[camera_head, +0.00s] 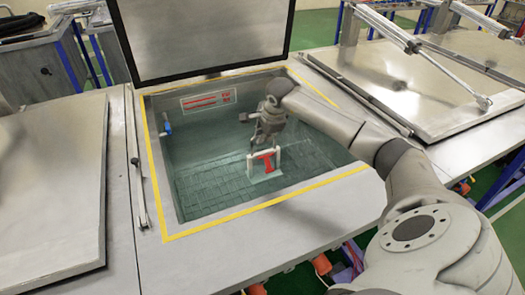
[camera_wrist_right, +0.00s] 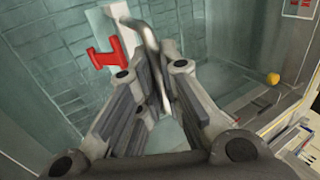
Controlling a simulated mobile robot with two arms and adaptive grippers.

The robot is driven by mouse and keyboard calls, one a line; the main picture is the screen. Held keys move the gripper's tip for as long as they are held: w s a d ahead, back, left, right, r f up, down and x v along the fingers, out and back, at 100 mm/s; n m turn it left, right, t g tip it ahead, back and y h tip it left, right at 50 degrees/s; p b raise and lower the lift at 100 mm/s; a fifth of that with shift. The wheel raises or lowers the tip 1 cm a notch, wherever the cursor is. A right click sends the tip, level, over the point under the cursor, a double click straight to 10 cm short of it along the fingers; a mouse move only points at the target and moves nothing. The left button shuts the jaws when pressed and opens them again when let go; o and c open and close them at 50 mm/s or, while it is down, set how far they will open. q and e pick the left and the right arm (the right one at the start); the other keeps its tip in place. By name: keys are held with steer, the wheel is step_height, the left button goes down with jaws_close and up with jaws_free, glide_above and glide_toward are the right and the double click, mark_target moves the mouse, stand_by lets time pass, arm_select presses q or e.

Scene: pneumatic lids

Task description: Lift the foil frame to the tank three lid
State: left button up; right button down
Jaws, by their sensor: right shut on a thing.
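The foil frame (camera_head: 279,158), a white frame with a red piece, is inside the open tank (camera_head: 190,180), low over or on its tiled floor; I cannot tell if it touches. My right gripper (camera_head: 265,138) reaches down into the tank and is shut at the top of the frame. In the right wrist view, the fingers (camera_wrist_right: 160,95) close around a curved metal bar (camera_wrist_right: 149,35), with the red piece (camera_wrist_right: 108,56) and white part beside it. A raised lid (camera_head: 200,40) stands upright behind this tank. Which lid is tank three's is not readable. My left gripper is out of view.
Closed lids lie on the left (camera_head: 50,190) and right (camera_head: 430,90), the right one with pneumatic cylinders. Yellow tape edges the tank opening. A blue fitting (camera_head: 167,123) is on the tank's left wall and a red-and-white label (camera_head: 208,99) on its back wall.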

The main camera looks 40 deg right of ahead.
step_height(320, 180, up, 19)
steer(key=p, duration=1.1)
steer(key=shift+f+p, duration=0.2)
steer(key=shift+p, duration=0.1)
stand_by(3.9)
